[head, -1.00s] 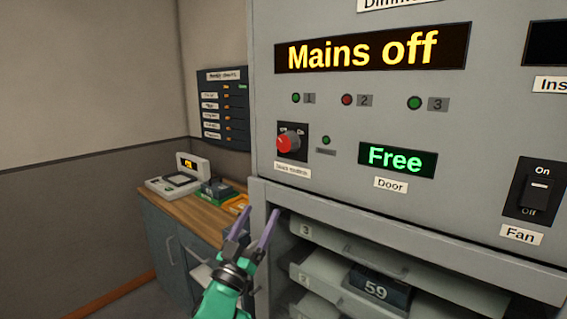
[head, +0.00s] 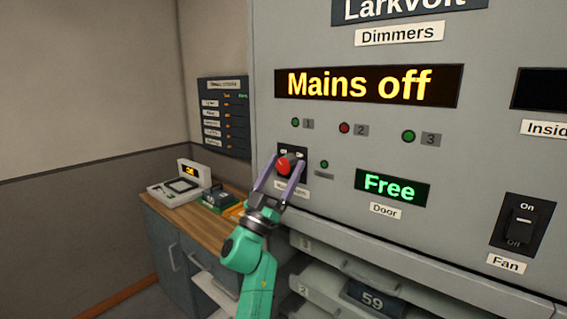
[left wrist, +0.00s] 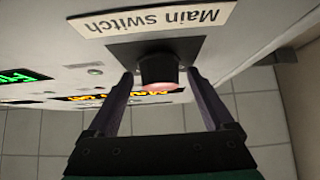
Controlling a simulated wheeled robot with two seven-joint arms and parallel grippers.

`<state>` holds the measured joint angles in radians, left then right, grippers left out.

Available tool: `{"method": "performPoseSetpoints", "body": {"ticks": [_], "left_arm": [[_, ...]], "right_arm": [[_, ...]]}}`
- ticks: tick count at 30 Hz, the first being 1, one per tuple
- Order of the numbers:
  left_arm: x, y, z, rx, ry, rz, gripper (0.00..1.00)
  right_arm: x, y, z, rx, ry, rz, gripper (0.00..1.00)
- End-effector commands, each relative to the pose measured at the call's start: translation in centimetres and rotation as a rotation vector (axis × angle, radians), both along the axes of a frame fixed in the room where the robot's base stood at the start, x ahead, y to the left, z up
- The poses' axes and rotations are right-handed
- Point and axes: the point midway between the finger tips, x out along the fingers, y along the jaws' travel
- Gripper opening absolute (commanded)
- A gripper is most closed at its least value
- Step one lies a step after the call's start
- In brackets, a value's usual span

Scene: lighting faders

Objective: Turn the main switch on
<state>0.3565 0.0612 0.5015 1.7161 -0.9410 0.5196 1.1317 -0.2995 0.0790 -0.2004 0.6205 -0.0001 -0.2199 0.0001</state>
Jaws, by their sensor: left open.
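The main switch is a red rotary knob (head: 284,165) on a black plate on the cabinet front. In the left wrist view the knob (left wrist: 159,72) shows dark with a reddish face, beside an upside-down "Main switch" label (left wrist: 152,19). My left gripper (head: 281,162) is open, with its two purple fingers on either side of the knob. In the left wrist view the left gripper (left wrist: 160,78) has a finger on each side of the knob, with gaps visible. Whether they touch it cannot be told. The amber display (head: 368,87) reads "Mains off". My right gripper is not in view.
The cabinet front also has a green "Free" door display (head: 391,187), a fan rocker switch (head: 522,224) and several indicator lamps. Below are open shelves with a module marked 59 (head: 372,296). A wooden counter (head: 187,226) with devices stands at the left.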

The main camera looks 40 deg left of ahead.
Motion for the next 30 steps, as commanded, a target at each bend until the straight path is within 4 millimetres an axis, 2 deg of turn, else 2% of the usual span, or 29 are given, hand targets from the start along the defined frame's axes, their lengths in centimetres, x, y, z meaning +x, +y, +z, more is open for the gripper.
{"method": "performPoseSetpoints", "body": {"ticks": [5, 6, 11, 12, 13, 23, 30], "left_arm": [[0.05, -0.01, -0.08, 0.0, 0.001, 0.0, 0.86], [0.04, 0.0, -0.08, 0.0, 0.001, 0.0, 0.82], [0.02, -0.01, -0.09, 0.0, 0.001, 0.0, 0.21], [0.02, -0.01, -0.09, 0.0, 0.001, 0.0, 0.06], [0.03, -0.01, -0.1, 0.0, 0.001, 0.0, 0.01], [0.05, 0.05, -0.22, 0.044, 0.004, -0.001, 0.01], [0.06, 0.15, -0.33, 0.182, 0.009, -0.001, 0.01]], "right_arm": [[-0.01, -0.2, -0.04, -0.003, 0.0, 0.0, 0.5], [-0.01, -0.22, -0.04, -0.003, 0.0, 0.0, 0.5], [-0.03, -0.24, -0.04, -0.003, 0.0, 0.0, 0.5], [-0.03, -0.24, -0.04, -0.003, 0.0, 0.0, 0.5], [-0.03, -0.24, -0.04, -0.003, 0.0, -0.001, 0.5], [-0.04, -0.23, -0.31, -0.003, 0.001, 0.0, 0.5], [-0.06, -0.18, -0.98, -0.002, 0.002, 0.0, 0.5]]}}
